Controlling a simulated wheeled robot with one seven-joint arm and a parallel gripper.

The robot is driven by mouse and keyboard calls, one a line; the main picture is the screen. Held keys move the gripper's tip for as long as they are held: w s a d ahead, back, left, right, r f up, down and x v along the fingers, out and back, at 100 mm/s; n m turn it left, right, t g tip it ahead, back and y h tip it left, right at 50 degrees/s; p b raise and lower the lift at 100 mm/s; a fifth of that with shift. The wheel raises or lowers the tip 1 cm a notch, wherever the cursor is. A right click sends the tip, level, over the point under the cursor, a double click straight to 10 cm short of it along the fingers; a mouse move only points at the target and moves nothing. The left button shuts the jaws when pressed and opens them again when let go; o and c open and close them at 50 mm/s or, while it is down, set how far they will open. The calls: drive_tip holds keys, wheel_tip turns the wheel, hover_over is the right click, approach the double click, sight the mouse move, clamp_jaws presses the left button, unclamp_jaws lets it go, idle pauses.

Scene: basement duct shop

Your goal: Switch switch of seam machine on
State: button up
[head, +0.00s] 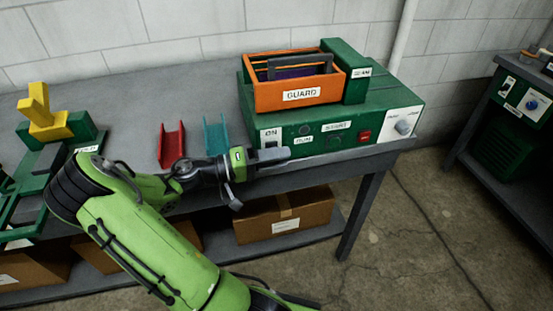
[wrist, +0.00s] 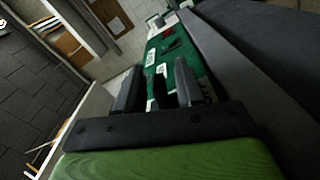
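The seam machine (head: 350,122) is a green box on the bench, with a label partly reading "AM" on its upright block. Its front panel has an "ON" label (head: 270,133) at the left end, "RUN" and "START" labels, a red button (head: 364,136) and a round knob (head: 403,126). The switch itself is not clearly visible; my gripper is in front of the panel just below the "ON" label. My gripper (head: 284,155) points right along the panel; contact cannot be told. In the wrist view, its fingers (wrist: 158,88) stand apart, with the green panel (wrist: 178,50) beyond.
An orange guard box (head: 325,88) sits on the machine. A red channel (head: 171,146) and a teal channel (head: 215,135) lie left of it. A green fixture with a yellow piece (head: 40,110) is farther left. Cardboard boxes (head: 283,213) are on the lower shelf.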

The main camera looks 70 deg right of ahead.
drive_tip(key=shift+c, duration=0.4)
clamp_jaws()
drive_tip(key=shift+r+p, duration=0.15)
drive_tip(key=shift+p, duration=0.25)
drive_tip(key=r+n+p, duration=0.1)
drive_tip(key=n+p, duration=0.1)
drive_tip(key=p, duration=0.2)
drive_tip(key=shift+n, duration=0.4)
drive_tip(key=n+p, duration=0.1)
drive_tip(key=p, duration=0.1)
drive_tip(key=r+n+p, duration=0.1)
drive_tip(key=n+p, duration=0.1)
drive_tip(key=p, duration=0.1)
drive_tip(key=n+p, duration=0.2)
drive_tip(key=shift+p, duration=0.3)
